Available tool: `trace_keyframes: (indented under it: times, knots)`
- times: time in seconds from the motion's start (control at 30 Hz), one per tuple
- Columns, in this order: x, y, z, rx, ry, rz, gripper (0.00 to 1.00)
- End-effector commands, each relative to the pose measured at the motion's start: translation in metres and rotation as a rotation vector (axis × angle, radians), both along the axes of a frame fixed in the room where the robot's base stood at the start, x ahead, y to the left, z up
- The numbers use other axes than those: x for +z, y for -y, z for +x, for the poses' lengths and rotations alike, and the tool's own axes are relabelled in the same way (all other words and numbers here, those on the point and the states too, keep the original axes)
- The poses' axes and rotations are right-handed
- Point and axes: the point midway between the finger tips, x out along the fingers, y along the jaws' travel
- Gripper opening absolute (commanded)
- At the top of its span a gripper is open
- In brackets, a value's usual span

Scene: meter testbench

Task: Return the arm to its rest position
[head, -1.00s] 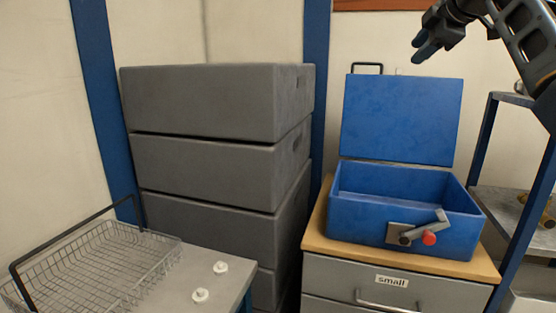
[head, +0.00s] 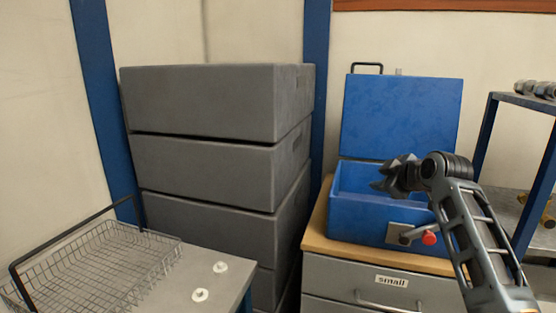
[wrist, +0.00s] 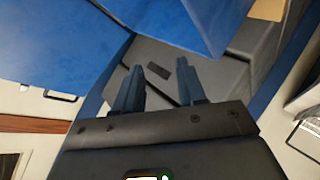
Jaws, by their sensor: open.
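My gripper (head: 385,180) is in front of the open blue box in the head view, with its fingers pointing left. In the wrist view my gripper (wrist: 158,82) shows two dark fingers apart with nothing between them. My arm comes up from the lower right. The blue box (head: 358,218) stands on a drawer cabinet with its lid (head: 400,115) raised. My gripper and arm hide part of the box's right side. The box also fills the upper part of the wrist view (wrist: 185,22).
Grey stacked crates (head: 210,105) stand left of the cabinet (head: 335,272). A wire basket (head: 100,260) and two small white pieces (head: 200,295) are on a table at lower left. A shelf (head: 520,100) with metal parts stands at right.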

Motion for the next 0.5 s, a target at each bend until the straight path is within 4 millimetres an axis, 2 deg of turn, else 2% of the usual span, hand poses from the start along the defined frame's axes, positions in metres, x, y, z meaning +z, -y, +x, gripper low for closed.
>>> trace_keyframes:
  times: [0.03, 0.2, 0.37, 0.5]
  knots:
    - [-0.027, -0.007, -0.013, -0.015, -0.005, 0.03, 0.4]
    - [-0.096, -0.024, -0.058, -0.081, 0.001, 0.131, 0.4]
    - [-0.152, -0.039, -0.111, -0.142, 0.006, 0.22, 0.4]
    - [-0.192, -0.049, -0.163, -0.196, 0.013, 0.293, 0.4]
